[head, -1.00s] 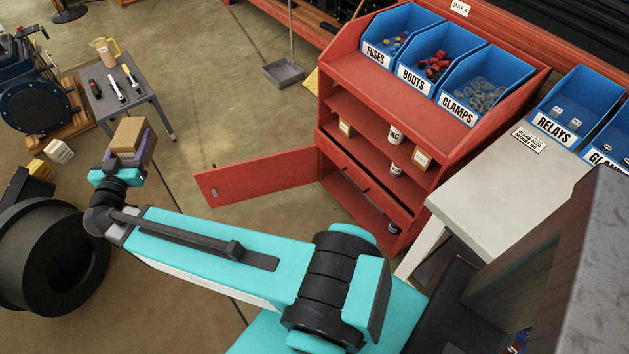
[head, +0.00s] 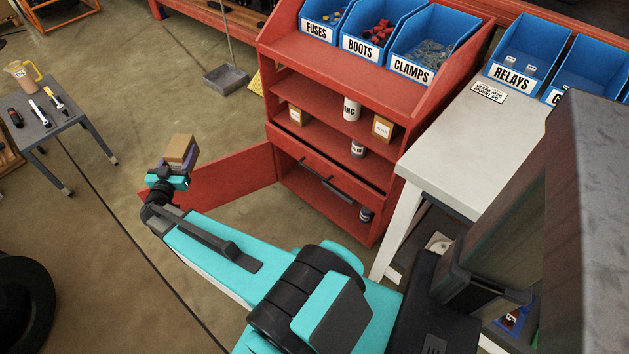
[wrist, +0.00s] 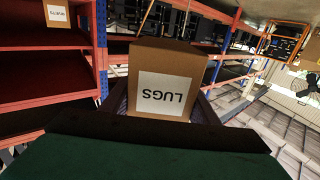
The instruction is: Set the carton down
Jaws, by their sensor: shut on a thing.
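The carton (head: 181,150) is a brown box, held up at the end of my arm in the head view. In the wrist view the carton (wrist: 168,80) fills the middle, with a white label reading LUGS upside down. My gripper (head: 172,170) is shut on the carton; its jaws flank the box's sides in the wrist view. In the head view the carton is in front of the open red cabinet door (head: 215,185), apart from any shelf or table.
The red cabinet (head: 330,75) holds small cartons (head: 383,127) and jars on its shelves. Blue bins (head: 375,40) sit on top. A pale bench (head: 450,150) stands right. A small grey table (head: 50,122) with tools and a jug is left. A dustpan (head: 226,78) lies on open floor.

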